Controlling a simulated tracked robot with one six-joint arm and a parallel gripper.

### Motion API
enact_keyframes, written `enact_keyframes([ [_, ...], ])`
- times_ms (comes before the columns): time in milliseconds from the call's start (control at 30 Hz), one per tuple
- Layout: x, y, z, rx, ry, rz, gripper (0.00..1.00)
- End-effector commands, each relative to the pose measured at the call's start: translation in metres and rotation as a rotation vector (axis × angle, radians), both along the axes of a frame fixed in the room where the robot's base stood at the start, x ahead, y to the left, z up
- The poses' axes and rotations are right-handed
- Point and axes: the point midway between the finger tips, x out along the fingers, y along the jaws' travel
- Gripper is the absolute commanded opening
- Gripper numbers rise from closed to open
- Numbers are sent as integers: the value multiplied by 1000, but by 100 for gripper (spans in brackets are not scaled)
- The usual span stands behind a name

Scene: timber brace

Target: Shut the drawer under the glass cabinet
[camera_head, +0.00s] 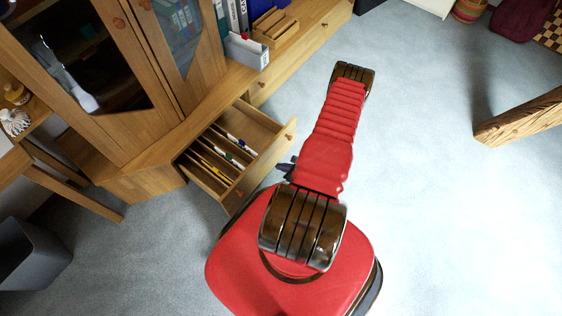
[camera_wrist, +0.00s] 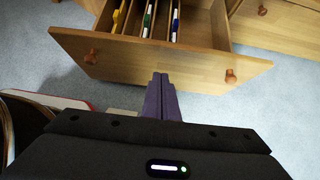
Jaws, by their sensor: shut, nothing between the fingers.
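The wooden drawer (camera_head: 272,151) under the glass cabinet (camera_head: 100,62) stands pulled out, with pens and dividers visible inside. In the wrist view its front panel (camera_wrist: 190,68) spans the picture, with a left knob (camera_wrist: 91,56) and a right knob (camera_wrist: 231,76). My gripper (camera_wrist: 161,77) is shut and empty. Its purple fingers point at the outer face of the panel, between the two knobs. I cannot tell whether the tips touch it. In the head view my gripper (camera_head: 285,165) shows beside the drawer front, partly hidden by my red arm.
A second drawer front (camera_head: 300,58) lies closed along the low cabinet at the top. A grey file box (camera_head: 246,51) and binders stand above. A wooden beam (camera_head: 520,117) is at the right. A dark bin (camera_head: 32,254) stands at lower left. The carpet right of my arm is clear.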

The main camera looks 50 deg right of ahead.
Motion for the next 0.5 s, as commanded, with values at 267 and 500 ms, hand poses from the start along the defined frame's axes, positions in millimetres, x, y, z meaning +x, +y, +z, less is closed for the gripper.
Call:
enact_keyframes([
  [267,30,2,-28,0,0,4,0],
  [500,57,3,-53,1,-1,4,0],
])
